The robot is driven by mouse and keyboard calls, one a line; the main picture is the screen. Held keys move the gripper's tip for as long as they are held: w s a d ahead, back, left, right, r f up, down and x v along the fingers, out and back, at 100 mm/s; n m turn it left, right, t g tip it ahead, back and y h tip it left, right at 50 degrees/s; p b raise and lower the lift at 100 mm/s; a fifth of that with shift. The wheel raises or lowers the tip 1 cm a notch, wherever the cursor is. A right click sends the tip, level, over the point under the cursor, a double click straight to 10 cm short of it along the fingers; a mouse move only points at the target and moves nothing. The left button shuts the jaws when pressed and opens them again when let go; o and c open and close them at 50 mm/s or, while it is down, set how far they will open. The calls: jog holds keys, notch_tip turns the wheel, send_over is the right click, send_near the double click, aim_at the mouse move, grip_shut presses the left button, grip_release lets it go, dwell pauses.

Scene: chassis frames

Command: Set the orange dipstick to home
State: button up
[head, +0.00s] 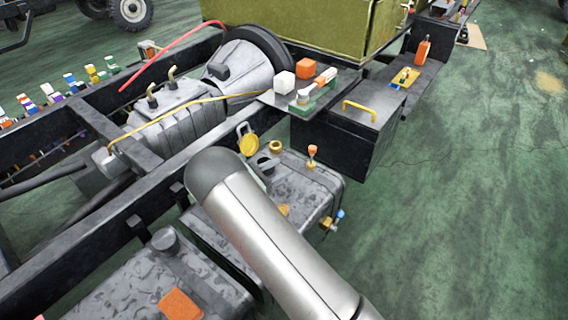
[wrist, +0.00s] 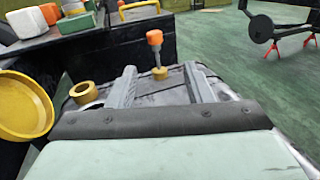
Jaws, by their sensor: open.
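The orange dipstick (head: 312,151) stands upright on top of the grey mottled tank (head: 318,183). In the wrist view, the dipstick (wrist: 155,40) has an orange grip, and a length of its stem shows above a brass collar (wrist: 159,73). My gripper (wrist: 160,78) is open and empty, with its two grey fingers apart. The dipstick appears beyond the fingertips, in line with the gap between them. The fingers do not appear to touch it. In the head view my arm hides most of the gripper.
A yellow filler cap (head: 248,143) stands tilted open beside a brass filler neck (head: 276,146). A black box with a yellow handle (head: 361,107) stands behind the tank. A valve with a blue top (head: 335,218) sticks out at the tank's right. Open green floor lies right.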

jog(key=w+d+r+m+g, duration=0.1)
jog(key=d+r+m+g, duration=0.2)
jog(key=d+m+g, duration=0.35)
jog(key=m+g+y+p, duration=0.3)
jog(key=m+y, duration=1.2)
jog(key=m, duration=0.2)
send_near(313, 147)
jog(key=shift+n, duration=0.25)
notch_tip(313, 147, down, 9)
jog(key=shift+s+r+b, duration=0.1)
jog(key=shift+r+b, duration=0.1)
jog(key=shift+b, duration=0.3)
